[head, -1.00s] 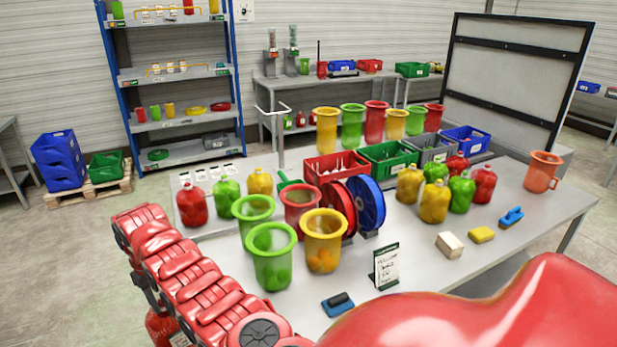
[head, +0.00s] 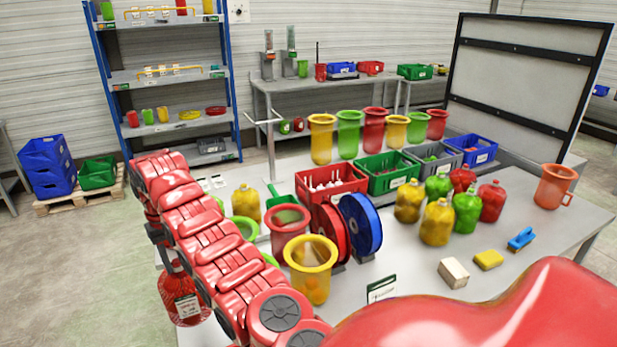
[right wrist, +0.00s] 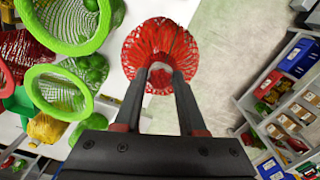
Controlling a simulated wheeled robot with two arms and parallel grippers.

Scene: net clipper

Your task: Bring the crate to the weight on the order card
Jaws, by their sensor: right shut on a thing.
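A red crate (head: 306,188) with pale items inside stands on the table, in a row with a green crate (head: 372,184), a grey crate (head: 444,158) and a blue crate (head: 490,150). The order card (head: 381,287) stands at the table's front edge, its lower part hidden by my arm; its writing is too small to read. My right gripper (right wrist: 160,75) is shut on a filled red net bag (right wrist: 160,45). In the head view the bag (head: 187,308) hangs, with a white label, left of the table's front. My left gripper is not in view.
A yellow tub (head: 310,254), red tub and green tubs stand near my arm, beside red and blue reels (head: 361,225). Several filled bags (head: 438,222) stand right of the reels.

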